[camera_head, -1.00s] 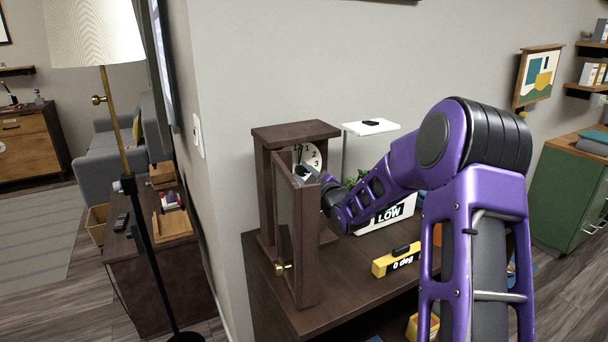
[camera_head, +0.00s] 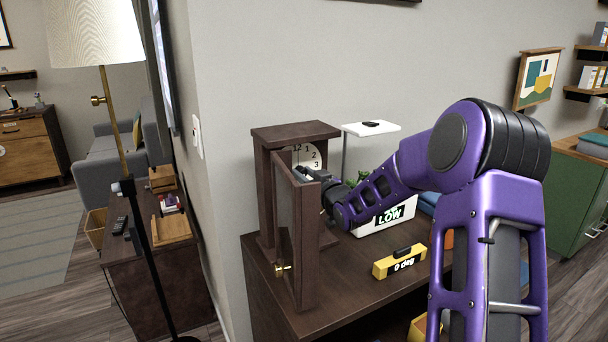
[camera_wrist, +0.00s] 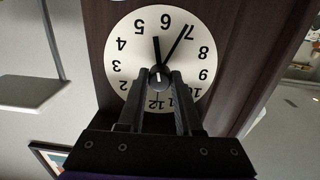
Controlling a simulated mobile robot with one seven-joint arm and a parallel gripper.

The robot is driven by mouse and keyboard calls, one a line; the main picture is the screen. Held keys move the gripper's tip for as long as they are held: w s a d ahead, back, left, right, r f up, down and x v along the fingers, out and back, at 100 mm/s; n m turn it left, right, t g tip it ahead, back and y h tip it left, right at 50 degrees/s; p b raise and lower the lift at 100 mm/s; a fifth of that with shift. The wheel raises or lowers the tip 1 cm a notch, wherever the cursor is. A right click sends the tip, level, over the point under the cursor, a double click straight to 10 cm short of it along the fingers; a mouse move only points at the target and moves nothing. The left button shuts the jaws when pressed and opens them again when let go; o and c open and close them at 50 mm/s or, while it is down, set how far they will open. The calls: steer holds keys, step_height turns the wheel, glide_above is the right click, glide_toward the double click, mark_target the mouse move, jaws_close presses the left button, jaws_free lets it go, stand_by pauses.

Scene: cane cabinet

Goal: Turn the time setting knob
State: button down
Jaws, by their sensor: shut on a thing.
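The clock (camera_head: 262,133) is a dark brown wooden case on the cabinet top, its hinged door (camera_head: 297,240) swung open. Its white face (camera_head: 312,152) shows partly behind the door and my gripper. In the wrist view the face (camera_wrist: 125,58) appears upside down, with two black hands. The time setting knob (camera_wrist: 159,73) is a small dark piece at the centre of the face. My gripper (camera_wrist: 159,76) reaches in with its two fingers on either side of the knob, shut on it. The fingers hide part of the lower dial in the wrist view.
A yellow block marked "0 deg" (camera_head: 400,261) and a white box marked "LOW" (camera_head: 385,217) stand right of the clock. A white-topped stand (camera_head: 371,128) is behind. The open door stands close left of my gripper.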

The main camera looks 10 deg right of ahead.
steer(key=m+p, duration=0.1)
steer(key=m, duration=0.3)
steer(key=shift+m+p, duration=0.9)
steer(key=shift+m, duration=1.1)
steer(key=c, duration=0.6)
jaws_free()
steer(key=shift+s, duration=0.1)
steer(key=v, duration=1.7)
steer(key=shift+s+d, duration=0.1)
steer(key=shift+d, duration=0.1)
